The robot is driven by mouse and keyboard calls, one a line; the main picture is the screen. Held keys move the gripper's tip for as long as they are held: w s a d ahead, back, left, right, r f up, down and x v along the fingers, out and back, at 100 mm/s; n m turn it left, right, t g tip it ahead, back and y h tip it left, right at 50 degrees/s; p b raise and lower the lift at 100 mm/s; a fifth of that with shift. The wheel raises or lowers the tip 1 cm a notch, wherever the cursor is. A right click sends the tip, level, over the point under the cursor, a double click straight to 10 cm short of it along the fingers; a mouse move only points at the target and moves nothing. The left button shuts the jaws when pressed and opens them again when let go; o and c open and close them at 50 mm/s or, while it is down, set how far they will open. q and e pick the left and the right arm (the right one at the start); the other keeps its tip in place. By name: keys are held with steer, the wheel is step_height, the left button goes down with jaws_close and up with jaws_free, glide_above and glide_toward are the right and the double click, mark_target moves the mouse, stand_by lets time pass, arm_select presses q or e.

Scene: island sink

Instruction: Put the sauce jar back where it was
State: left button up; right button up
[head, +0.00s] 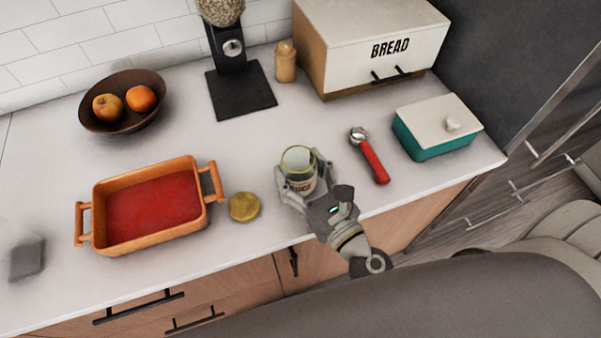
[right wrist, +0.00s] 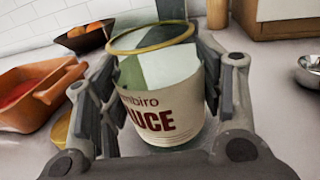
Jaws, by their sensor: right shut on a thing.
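The sauce jar (head: 301,172) is clear glass with a white label and an open, gold-edged rim. It appears empty inside, and it is upright. My right gripper (head: 298,184) is shut around it near the front of the counter. In the right wrist view the jar (right wrist: 163,100) sits between both fingers, its label reading "SAUCE". I cannot tell whether its base touches the counter. A gold lid (head: 243,207) lies flat on the counter to the left of the jar. An orange baking dish (head: 150,241) with red sauce (head: 153,205) stands further left. My left gripper is not in view.
A red-handled tool (head: 373,160) and a teal box with a white lid (head: 437,127) lie to the right. A bread box (head: 368,42), wooden grinder (head: 285,62), black-based appliance (head: 240,90) and fruit bowl (head: 122,102) stand behind. The counter behind the jar is clear.

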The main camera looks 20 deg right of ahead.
steer(key=shift+f, duration=0.15)
steer(key=o, duration=1.3)
